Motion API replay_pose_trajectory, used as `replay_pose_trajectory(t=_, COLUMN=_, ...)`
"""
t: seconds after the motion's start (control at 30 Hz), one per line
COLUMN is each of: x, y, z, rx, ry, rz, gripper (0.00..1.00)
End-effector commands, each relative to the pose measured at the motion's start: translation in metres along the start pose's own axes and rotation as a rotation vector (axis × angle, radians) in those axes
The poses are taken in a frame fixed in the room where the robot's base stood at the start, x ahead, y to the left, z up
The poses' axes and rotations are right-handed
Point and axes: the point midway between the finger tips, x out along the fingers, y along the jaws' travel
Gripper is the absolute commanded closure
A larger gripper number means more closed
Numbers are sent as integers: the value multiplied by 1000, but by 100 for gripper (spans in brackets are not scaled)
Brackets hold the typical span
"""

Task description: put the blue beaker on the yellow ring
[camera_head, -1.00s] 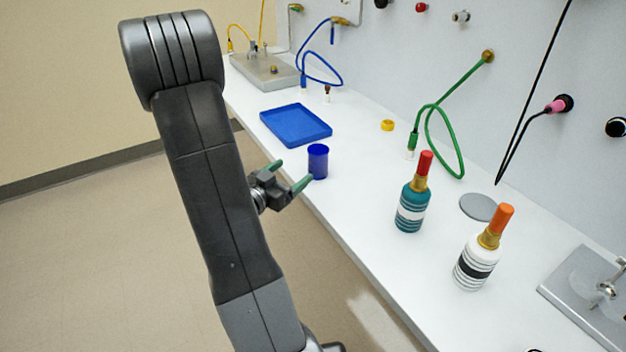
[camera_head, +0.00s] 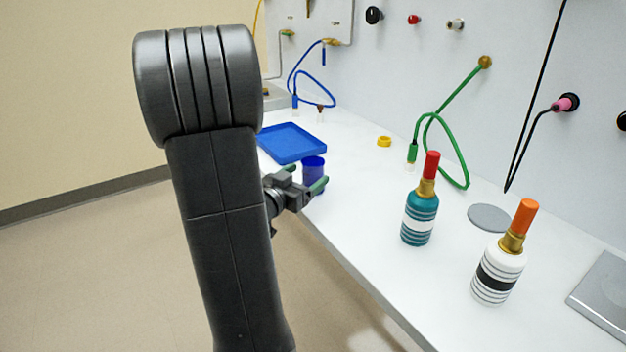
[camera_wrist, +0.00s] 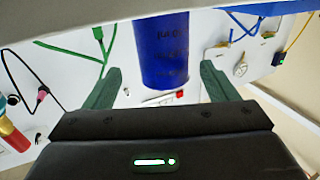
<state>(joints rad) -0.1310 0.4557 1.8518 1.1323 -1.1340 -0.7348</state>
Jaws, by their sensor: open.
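The blue beaker (camera_head: 313,169) stands upright on the white bench near its front edge, partly hidden behind my gripper (camera_head: 304,181). My gripper is open, with its two green fingers around the beaker's sides or just in front of it. In the wrist view the blue beaker (camera_wrist: 165,48) shows between the two spread fingers of my gripper (camera_wrist: 165,88), with gaps on both sides. The yellow ring (camera_head: 384,141) lies on the bench toward the back wall, right of the beaker.
A blue tray (camera_head: 292,143) lies just behind the beaker. A teal bottle (camera_head: 420,213) with a red cap and a white bottle (camera_head: 499,272) with an orange cap stand to the right. A grey disc (camera_head: 489,217) and a green cable (camera_head: 443,150) are near the wall.

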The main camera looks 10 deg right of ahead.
Motion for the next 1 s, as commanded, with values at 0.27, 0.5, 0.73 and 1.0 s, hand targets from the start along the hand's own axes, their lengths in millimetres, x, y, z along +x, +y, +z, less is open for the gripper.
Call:
replay_pose_trajectory(t=0.27, x=22, y=0, z=2, rx=-1, ry=-1, rz=2, gripper=21)
replay_pose_trajectory(t=0.5, x=57, y=-4, z=3, rx=0, ry=0, rz=2, gripper=21)
replay_pose_trajectory(t=0.73, x=66, y=-5, z=3, rx=0, ry=-1, rz=-1, gripper=21)
replay_pose_trajectory(t=1.0, x=66, y=-5, z=3, rx=0, ry=-1, rz=-1, gripper=50)
